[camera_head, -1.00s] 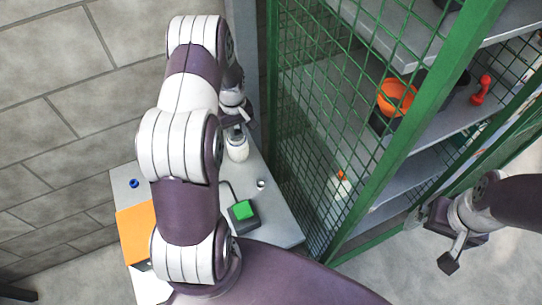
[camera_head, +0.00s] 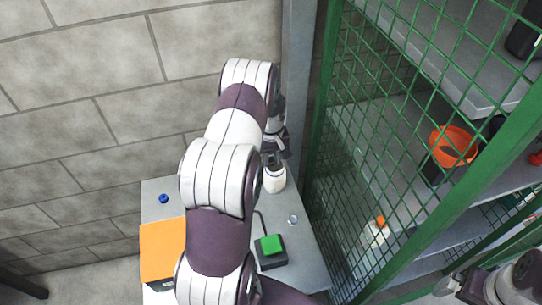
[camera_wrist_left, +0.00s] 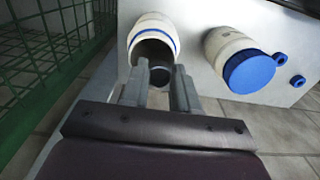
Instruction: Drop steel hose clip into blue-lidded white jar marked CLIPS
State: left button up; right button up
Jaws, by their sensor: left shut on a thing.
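My left gripper (camera_wrist_left: 160,84) is shut on a small dark round thing (camera_wrist_left: 160,74), partly hidden between the fingertips. I cannot tell if it is the steel hose clip. The fingertips are at the mouth of an open white jar (camera_wrist_left: 150,24) with a blue ring at its neck. The same jar shows below my left gripper (camera_head: 272,158) in the head view (camera_head: 275,182). Beside it in the wrist view is a white jar (camera_wrist_left: 218,46) with a blue lid. No label is readable on either. My right gripper (camera_head: 452,287) is at the lower right, partly cut off.
The grey table (camera_head: 300,255) holds a pale ring-like thing (camera_head: 292,219), a green button box (camera_head: 270,246), an orange box (camera_head: 162,248) and a small blue thing (camera_head: 163,198). A green mesh cage (camera_head: 375,130) stands close on the right, a block wall (camera_head: 110,90) behind.

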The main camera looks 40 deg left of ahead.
aim_at(271, 161)
pick_arm(q)
jog(key=o, duration=1.1)
notch_tip(271, 161, up, 13)
jog(key=shift+f+b, duration=0.15)
jog(key=shift+b, duration=0.8)
